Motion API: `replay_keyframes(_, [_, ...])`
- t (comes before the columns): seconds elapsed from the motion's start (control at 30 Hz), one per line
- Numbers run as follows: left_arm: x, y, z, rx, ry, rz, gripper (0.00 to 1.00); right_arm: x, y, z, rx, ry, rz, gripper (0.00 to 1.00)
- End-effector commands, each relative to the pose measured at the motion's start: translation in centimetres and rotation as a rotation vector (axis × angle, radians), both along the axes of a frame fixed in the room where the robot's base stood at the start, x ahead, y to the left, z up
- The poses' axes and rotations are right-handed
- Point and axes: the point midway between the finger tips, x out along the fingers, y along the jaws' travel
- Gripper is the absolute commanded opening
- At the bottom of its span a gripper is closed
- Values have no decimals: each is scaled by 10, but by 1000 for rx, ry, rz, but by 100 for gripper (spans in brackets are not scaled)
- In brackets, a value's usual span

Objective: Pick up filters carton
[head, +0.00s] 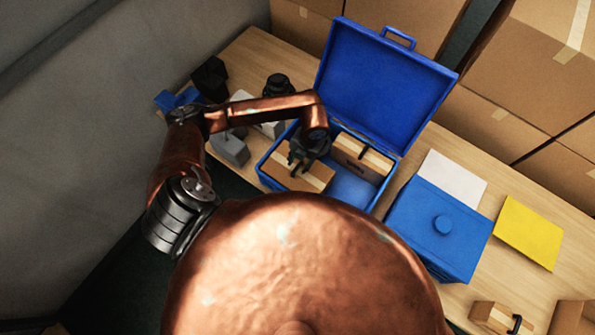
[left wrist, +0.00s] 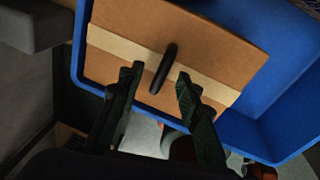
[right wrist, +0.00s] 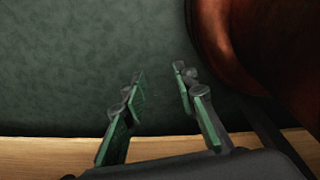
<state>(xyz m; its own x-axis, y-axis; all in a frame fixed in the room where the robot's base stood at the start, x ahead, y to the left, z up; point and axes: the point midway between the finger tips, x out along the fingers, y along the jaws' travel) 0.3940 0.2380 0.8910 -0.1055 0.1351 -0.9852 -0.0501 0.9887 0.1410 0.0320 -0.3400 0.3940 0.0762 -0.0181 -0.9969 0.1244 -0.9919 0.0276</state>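A brown carton (head: 312,180) with a pale tape band and a black handle lies in the open blue case (head: 268,178). No lettering is readable, so I cannot tell whether it is the filters carton. My left gripper (head: 299,160) is over this carton. In the left wrist view, its open fingers (left wrist: 159,73) stand on either side of the black handle (left wrist: 164,68) on the carton top (left wrist: 200,40), with gaps on both sides. My right gripper (right wrist: 158,72) is open and empty, above green floor beside a wooden edge.
A second taped carton (head: 362,155) stands in the case beside the first. The raised blue lid (head: 385,85) stands behind. A blue box (head: 440,225), a yellow sheet (head: 530,232) and a small handled carton (head: 494,316) are to the right. Grey and dark objects crowd the left.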

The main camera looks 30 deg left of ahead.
Motion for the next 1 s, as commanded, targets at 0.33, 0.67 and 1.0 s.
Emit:
replay_keyframes(0.33, [0, -1, -5, 0, 0, -4, 29, 21, 1, 2, 1, -27, 5, 27])
replay_keyframes(0.67, [0, -1, -5, 0, 0, -4, 6, 5, 0, 1, 1, -7, 1, 27])
replay_keyframes(1.0, [0, -1, -5, -1, -1, -3, 0, 7, 0, 1, 0, -9, 2, 27])
